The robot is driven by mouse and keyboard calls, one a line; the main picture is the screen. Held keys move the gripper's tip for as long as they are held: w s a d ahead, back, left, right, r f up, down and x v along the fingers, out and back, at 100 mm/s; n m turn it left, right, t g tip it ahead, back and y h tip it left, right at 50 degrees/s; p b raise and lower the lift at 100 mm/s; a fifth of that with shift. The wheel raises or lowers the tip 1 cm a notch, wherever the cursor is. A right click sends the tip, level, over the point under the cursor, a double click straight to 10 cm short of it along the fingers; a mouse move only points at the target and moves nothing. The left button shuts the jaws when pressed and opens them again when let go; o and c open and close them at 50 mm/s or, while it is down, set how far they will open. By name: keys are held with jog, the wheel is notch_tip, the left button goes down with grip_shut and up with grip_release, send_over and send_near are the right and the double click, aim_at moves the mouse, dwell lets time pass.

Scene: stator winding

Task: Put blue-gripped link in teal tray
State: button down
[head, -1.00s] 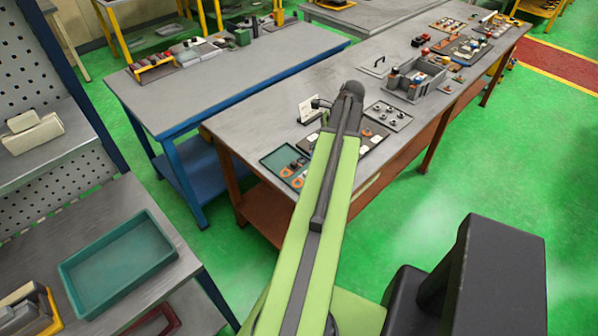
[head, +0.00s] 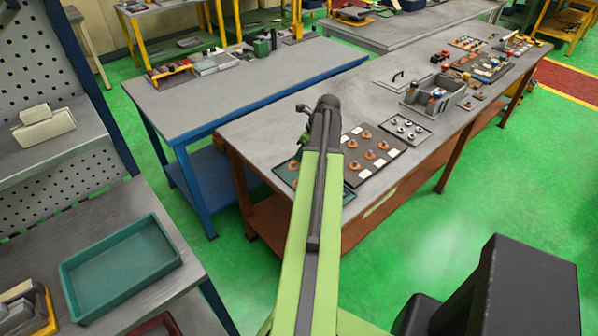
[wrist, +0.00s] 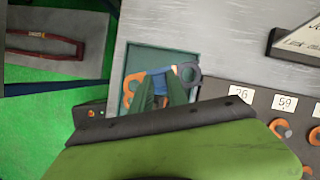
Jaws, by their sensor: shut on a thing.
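In the wrist view, my gripper (wrist: 163,82) has its dark green fingers shut on the blue-gripped link (wrist: 188,72). The link's blue middle is between the fingers and a dark grey ring end sticks out to the right. The link appears over a small teal tray (wrist: 150,50); I cannot tell the height. An orange link (wrist: 131,86) lies in that tray at its left. In the head view, this small tray (head: 283,174) is at the brown bench's near corner, mostly hidden by my arm. A larger empty teal tray (head: 120,268) stands on the left bench.
A dark board (head: 371,150) with orange parts and white number labels lies right of the small tray. Beyond it are a plate with knobs (head: 404,128) and a grey bin (head: 432,96). A white sign (wrist: 298,40) stands near the tray. The blue-legged bench (head: 245,85) has clear room.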

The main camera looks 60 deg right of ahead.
jog(key=shift+w+a+f, duration=0.35)
jog(key=shift+a+f, duration=0.05)
jog(key=shift+a, duration=0.15)
notch_tip(320, 180, down, 4)
jog(key=b, duration=0.4)
jog(key=shift+d+f+b, duration=0.1)
jog(key=shift+f+b, duration=0.1)
jog(key=shift+b, duration=0.1)
jog(key=c, duration=1.3)
grip_release()
jog(key=shift+r, duration=0.1)
jog(key=shift+r, duration=0.1)
jog(key=shift+r+p, duration=0.25)
jog(key=shift+p, duration=0.2)
jog(key=p+v, duration=1)
jog(key=v, duration=0.1)
jog(key=shift+s+r+p, duration=0.15)
jog(key=shift+r+p, duration=0.15)
jog(key=shift+p, duration=0.05)
